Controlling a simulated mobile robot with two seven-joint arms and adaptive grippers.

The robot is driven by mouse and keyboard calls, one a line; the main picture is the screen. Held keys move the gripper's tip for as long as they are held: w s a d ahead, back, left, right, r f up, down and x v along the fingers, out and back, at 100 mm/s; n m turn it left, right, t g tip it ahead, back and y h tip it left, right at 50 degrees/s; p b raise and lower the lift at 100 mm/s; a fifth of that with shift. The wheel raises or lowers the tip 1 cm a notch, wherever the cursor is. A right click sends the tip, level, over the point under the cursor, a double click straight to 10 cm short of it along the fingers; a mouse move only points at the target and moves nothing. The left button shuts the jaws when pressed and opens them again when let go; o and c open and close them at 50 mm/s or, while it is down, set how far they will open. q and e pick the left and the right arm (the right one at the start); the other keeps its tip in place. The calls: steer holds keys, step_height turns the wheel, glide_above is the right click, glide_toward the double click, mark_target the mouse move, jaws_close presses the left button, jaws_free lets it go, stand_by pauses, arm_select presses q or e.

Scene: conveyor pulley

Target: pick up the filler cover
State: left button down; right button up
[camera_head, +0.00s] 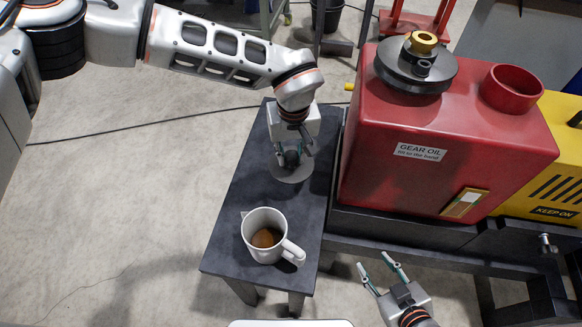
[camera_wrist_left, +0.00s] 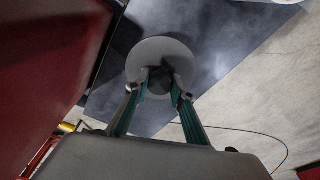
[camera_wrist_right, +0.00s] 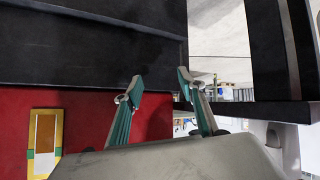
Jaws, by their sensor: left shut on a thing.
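The filler cover is a flat grey disc (camera_head: 291,175) with a dark knob, at the small dark side table. It also shows in the left wrist view as a round disc (camera_wrist_left: 160,48). My left gripper (camera_head: 291,157) comes down from above and is shut on the cover's knob. I cannot tell whether the disc touches the table top. The red gear oil tank (camera_head: 400,185) stands to the right, with an open round filler neck (camera_head: 513,88) on top. My right gripper (camera_head: 377,264) is open and empty, low in front of the tank.
A white mug of brown liquid (camera_head: 266,238) stands at the near end of the side table (camera_head: 235,205). A dark pulley with a brass hub (camera_head: 416,62) sits on the tank. A yellow machine (camera_head: 560,160) stands at right. The floor at left is clear except for a cable.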

mark_target(291, 155)
arm_select(q)
step_height(291, 155, up, 12)
steer(key=p, duration=0.1)
stand_by(0.5)
